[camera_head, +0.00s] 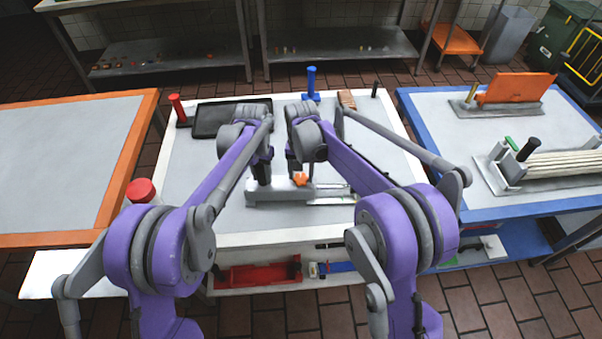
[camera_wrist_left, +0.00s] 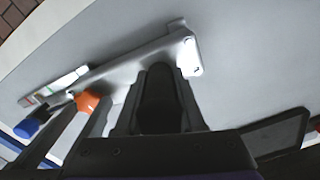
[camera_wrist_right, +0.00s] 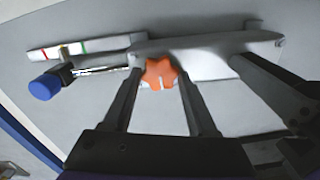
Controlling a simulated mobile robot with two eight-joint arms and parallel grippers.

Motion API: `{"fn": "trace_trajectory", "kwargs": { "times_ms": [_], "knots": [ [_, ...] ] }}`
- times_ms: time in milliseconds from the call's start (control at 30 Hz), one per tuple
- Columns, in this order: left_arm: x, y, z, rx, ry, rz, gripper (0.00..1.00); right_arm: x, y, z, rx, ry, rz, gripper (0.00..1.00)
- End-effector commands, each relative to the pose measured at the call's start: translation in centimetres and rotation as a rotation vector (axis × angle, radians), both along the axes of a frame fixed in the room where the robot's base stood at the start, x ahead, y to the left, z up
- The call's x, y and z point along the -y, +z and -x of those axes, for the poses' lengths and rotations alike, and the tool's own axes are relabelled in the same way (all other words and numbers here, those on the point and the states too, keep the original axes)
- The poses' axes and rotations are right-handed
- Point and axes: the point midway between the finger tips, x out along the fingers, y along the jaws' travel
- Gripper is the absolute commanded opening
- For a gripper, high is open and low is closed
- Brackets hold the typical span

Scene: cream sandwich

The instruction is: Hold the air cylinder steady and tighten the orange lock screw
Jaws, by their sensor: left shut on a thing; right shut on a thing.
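The grey air cylinder (camera_head: 275,196) lies on the white-edged middle table, with its rods pointing right. Its body also shows in the left wrist view (camera_wrist_left: 118,68) and the right wrist view (camera_wrist_right: 215,62). My left gripper (camera_head: 262,180) is shut on the air cylinder near its left end; a dark part fills the space between its fingers. The orange lock screw (camera_wrist_right: 160,73) is star-shaped and sits at the cylinder's side. My right gripper (camera_wrist_right: 160,82) is shut on the lock screw, with a finger on either side. In the head view the arms partly hide both grippers.
A black tray (camera_head: 215,120), a red-handled piece (camera_head: 178,108) and a blue post (camera_head: 312,84) stand at the table's back. A blue round cap (camera_wrist_right: 45,86) is near the rods.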

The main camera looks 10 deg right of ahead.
Motion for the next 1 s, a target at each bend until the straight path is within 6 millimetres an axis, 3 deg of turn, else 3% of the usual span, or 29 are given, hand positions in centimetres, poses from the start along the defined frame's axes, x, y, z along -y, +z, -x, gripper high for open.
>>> {"fn": "trace_trajectory", "kwargs": {
  "times_ms": [400,433,567,867,1000],
  "knots": [
    [0.0,0.0,0.0,0.000,0.000,0.000,0.00,0.0,0.0,0.0,0.000,-0.070,0.000,0.03],
    [0.0,0.0,0.0,0.000,0.000,0.000,0.00,0.0,0.0,0.0,0.000,-0.070,0.000,0.64],
    [0.0,0.0,0.0,0.000,0.001,0.000,0.00,0.0,0.0,0.0,0.000,-0.069,0.000,0.87],
    [0.0,0.0,0.0,0.000,0.001,0.000,0.00,0.0,0.1,0.0,0.000,-0.068,0.000,0.89],
    [0.0,0.0,0.0,0.000,0.001,0.000,0.00,0.0,1.2,0.0,0.000,-0.068,0.000,0.89]
  ]
}}
